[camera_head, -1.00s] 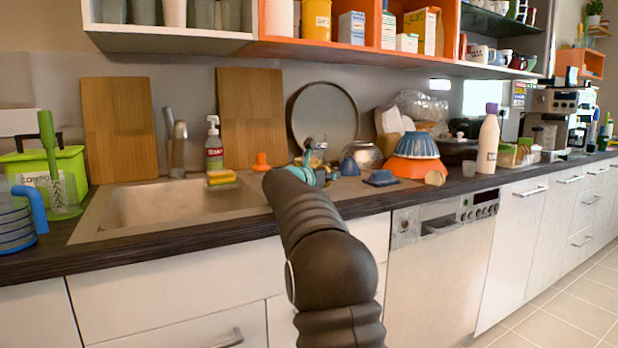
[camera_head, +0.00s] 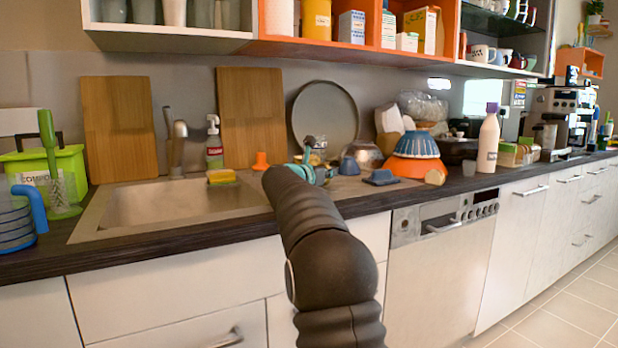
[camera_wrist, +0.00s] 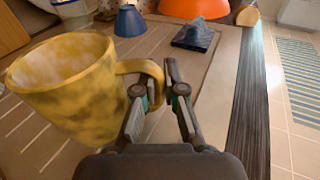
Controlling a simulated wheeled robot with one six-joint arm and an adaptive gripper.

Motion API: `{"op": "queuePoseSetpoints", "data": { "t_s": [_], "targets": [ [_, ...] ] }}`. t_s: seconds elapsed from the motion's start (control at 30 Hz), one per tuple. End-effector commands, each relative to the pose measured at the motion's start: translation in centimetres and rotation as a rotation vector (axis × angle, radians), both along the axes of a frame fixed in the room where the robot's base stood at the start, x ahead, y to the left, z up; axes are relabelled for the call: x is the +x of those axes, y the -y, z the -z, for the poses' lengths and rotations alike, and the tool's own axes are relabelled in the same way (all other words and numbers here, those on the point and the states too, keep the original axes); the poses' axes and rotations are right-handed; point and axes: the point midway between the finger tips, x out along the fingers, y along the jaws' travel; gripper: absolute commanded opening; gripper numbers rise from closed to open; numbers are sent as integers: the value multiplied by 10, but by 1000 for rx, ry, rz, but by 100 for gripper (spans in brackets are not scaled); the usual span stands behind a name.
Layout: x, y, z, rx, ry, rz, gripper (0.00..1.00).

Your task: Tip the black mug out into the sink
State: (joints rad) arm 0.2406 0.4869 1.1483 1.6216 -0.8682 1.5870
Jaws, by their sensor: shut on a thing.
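A mug (camera_wrist: 65,85), mottled yellow rather than black, fills the left of the wrist view. It is tilted, and its inside looks pale where visible. My gripper (camera_wrist: 160,92) is shut on the mug's handle (camera_wrist: 148,70), which sits to the right of the mug's body. In the head view my gripper (camera_head: 313,172) is mostly hidden behind my dark arm, over the counter right of the sink. The sink (camera_head: 170,203) is a beige basin at the left, and its visible inside looks empty. The grey tap (camera_head: 179,140) stands behind it.
A yellow sponge (camera_head: 221,176) and soap bottle (camera_head: 214,145) stand at the sink's back right edge. A blue-striped bowl (camera_head: 416,146) rests on an orange bowl (camera_head: 415,168) right of my gripper. A green caddy (camera_head: 70,165) stands left of the sink. Shelves hang above.

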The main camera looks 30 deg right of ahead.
Motion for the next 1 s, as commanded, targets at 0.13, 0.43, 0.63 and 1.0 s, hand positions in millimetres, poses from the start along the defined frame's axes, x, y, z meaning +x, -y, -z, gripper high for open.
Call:
{"op": "queuePoseSetpoints", "data": {
  "t_s": [0.13,0.43,0.63,1.0],
  "targets": [
    [0,0,-4,0,4,0,0],
    [0,0,-8,-1,3,0,0],
    [0,0,-11,-1,3,0,0],
    [0,0,-27,0,4,0,0]
  ]
}}
